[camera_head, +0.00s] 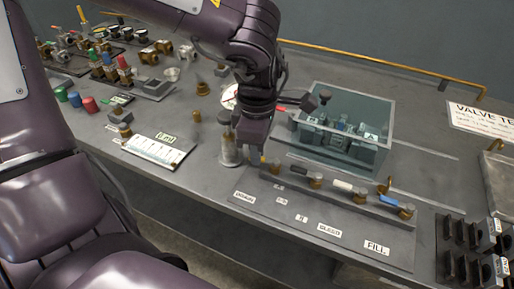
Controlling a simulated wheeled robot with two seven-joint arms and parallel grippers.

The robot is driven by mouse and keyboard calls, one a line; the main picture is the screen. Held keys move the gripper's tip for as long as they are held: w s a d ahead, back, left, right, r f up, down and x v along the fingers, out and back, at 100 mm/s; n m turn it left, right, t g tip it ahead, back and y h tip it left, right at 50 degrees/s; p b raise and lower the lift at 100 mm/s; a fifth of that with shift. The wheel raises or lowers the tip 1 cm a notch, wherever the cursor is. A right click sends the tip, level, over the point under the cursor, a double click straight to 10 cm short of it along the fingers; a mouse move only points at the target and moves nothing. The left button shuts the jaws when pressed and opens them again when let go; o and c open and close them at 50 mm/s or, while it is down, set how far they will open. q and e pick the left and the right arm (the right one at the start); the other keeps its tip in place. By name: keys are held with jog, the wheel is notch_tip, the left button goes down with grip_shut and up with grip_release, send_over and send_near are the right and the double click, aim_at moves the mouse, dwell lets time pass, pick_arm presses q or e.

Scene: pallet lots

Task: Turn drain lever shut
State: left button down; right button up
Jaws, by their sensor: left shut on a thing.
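My left gripper (252,158) points down at the left end of the valve manifold (330,193) on the bench. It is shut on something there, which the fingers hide. The leftmost label (244,196), too small to read surely, lies just in front of the gripper, so the held thing is likely the drain lever. Its angle cannot be told. Farther right on the manifold are a pale lever (342,185) and a blue lever (389,200). The label at the right end reads FILL (377,247). My right gripper is not in view.
A clear-walled tank (345,112) stands behind the manifold. A metal cylinder (229,150) stands close left of the gripper. A white card (158,150) lies to the left. Dark racks (470,235) are at right. Brass fittings and coloured parts fill the far left.

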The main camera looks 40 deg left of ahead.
pick_arm(q)
jog(key=shift+w+a+m, duration=0.15)
jog(key=shift+w+m, duration=0.2)
jog(key=shift+m, duration=0.65)
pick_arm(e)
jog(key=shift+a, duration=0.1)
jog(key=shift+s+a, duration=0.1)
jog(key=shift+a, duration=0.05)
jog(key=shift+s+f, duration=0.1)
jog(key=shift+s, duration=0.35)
